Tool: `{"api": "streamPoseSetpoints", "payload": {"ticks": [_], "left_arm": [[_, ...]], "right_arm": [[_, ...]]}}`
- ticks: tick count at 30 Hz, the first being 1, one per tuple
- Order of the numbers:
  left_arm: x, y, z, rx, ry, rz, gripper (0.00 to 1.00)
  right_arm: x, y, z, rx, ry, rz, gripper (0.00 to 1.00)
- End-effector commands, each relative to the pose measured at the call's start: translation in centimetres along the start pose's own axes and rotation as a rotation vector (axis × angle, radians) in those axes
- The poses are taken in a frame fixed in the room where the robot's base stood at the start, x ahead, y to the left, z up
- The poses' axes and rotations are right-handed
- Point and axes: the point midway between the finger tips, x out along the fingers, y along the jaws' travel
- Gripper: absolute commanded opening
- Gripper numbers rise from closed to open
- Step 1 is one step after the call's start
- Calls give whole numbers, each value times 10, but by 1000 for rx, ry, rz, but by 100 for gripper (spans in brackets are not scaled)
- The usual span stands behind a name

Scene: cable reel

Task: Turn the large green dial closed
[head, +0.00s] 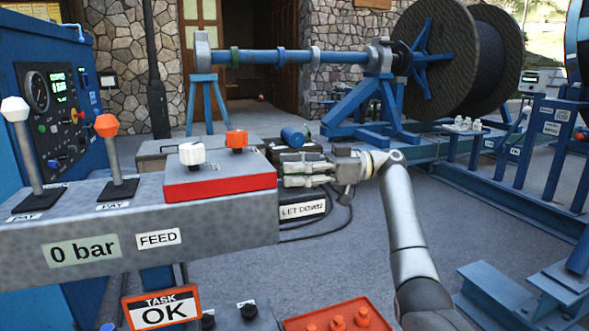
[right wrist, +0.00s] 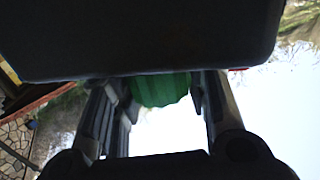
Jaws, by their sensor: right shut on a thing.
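My right gripper (head: 292,170) reaches in from the right, at the right end of the grey control box (head: 85,208) and above the "LET DOWN" label (head: 302,209). In the right wrist view, its two fingers stand on either side of a green ridged dial (right wrist: 162,89) and are shut on it. A large dark block hides the upper part of the dial there. In the head view, the gripper's fingers cover most of the dial, so its turn angle cannot be told. My left gripper is not in view.
A red-and-grey box (head: 220,182) with white and orange knobs sits left of the gripper. Two levers with white (head: 15,109) and orange (head: 107,126) knobs stand further left. Black cables hang below the gripper. A big cable reel (head: 440,60) stands behind; grey floor lies right.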

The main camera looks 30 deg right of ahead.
Motion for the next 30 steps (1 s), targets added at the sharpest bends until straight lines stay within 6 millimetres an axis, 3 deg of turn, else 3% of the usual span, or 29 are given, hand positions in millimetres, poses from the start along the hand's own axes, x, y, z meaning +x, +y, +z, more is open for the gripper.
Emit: {"api": "streamPoseSetpoints", "payload": {"ticks": [14, 30], "left_arm": [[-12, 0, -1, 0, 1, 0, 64], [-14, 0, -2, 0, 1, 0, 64]], "right_arm": [[1, 0, -1, 2, 0, -182, 18], [2, 0, 2, 3, -4, -222, 18]]}}
